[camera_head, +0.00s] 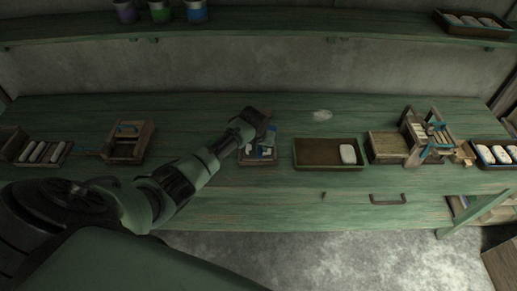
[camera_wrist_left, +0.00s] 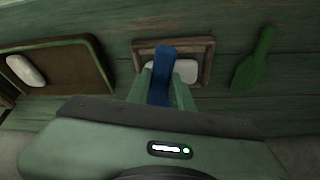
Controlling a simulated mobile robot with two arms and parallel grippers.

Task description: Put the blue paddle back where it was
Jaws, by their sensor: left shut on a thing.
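In the left wrist view, my left gripper (camera_wrist_left: 164,94) is shut on the blue paddle (camera_wrist_left: 162,66). The paddle lies across a small wooden frame (camera_wrist_left: 203,49) with a white piece (camera_wrist_left: 186,71) inside. I cannot tell whether the paddle touches the frame or is held just above it. In the head view, my left gripper (camera_head: 266,134) is over the same small wooden frame (camera_head: 246,161), hiding part of it. A green paddle (camera_wrist_left: 257,60) lies beside the frame in the wrist view. My right gripper is not in view.
A wooden tray (camera_head: 312,164) with a white piece (camera_head: 348,154) stands right of the frame. Farther right is a small wooden loom (camera_head: 416,135). At left are a wooden box (camera_head: 130,150) and a tray of rolls (camera_head: 14,150). Cups (camera_head: 160,12) stand on the upper shelf.

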